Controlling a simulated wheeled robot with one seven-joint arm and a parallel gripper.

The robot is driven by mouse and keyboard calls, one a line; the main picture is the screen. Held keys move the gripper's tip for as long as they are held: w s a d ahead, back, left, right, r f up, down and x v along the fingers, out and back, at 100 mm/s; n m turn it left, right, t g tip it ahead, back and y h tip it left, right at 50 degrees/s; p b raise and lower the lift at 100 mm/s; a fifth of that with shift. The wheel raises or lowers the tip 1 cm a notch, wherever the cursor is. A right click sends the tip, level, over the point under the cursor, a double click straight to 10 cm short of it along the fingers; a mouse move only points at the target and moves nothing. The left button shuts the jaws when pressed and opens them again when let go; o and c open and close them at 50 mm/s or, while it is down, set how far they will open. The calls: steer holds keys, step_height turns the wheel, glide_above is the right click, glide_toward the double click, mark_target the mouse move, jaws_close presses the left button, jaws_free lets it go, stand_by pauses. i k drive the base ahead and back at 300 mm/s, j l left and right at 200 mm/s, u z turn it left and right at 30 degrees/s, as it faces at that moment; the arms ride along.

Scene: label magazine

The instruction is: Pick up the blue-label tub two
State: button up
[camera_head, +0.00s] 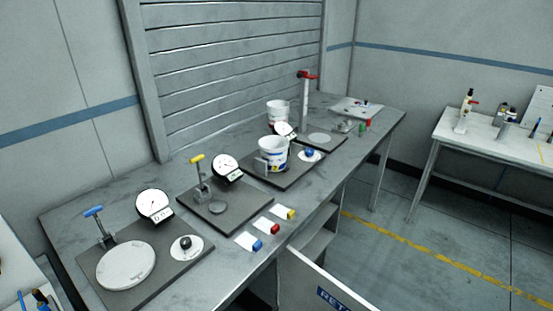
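A white tub (273,148) with blue and yellow marks on its lower side stands upright on a dark base plate in the middle of the long grey workbench. A second white tub (277,109) stands behind it near the slatted wall; its label is too small to read. I cannot tell from the picture which of them is tub two. A dial gauge (287,129) is close by and overlaps the view between the two tubs. My gripper is not in view.
Dark plates with round dials (154,204), a blue-handled clamp (96,215), a yellow-handled clamp (199,172) and a red-topped post (305,95) crowd the workbench (205,272). Small coloured blocks lie along its front edge. A white lettered panel (305,283) juts out in front. A side table (485,130) stands right.

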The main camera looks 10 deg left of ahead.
mark_target(274, 154)
steer(key=l+z, duration=1)
steer(key=z, duration=0.15)
steer(key=i+l+z, duration=0.65)
steer(key=i+j+u, duration=0.1)
steer(key=i+u, duration=0.85)
steer(key=i+l+u, duration=0.25)
steer(key=i+u, duration=0.25)
steer(key=i+j+u, duration=0.2)
steer(key=u, duration=0.25)
steer(key=i+j+u, duration=0.15)
steer(key=u, duration=0.3)
steer(key=i+u, duration=0.25)
steer(key=u, duration=0.15)
steer(key=i+u, duration=0.25)
steer(key=u, duration=0.2)
steer(key=i+l+u, duration=0.1)
steer(key=i+u, duration=0.15)
steer(key=u, duration=0.2)
steer(key=i+l+u, duration=0.15)
steer(key=u, duration=0.3)
steer(key=i+j+u, duration=0.25)
steer(key=i+u, duration=0.2)
steer(key=i, duration=0.15)
steer(key=i+u, duration=0.45)
steer(key=i, duration=0.2)
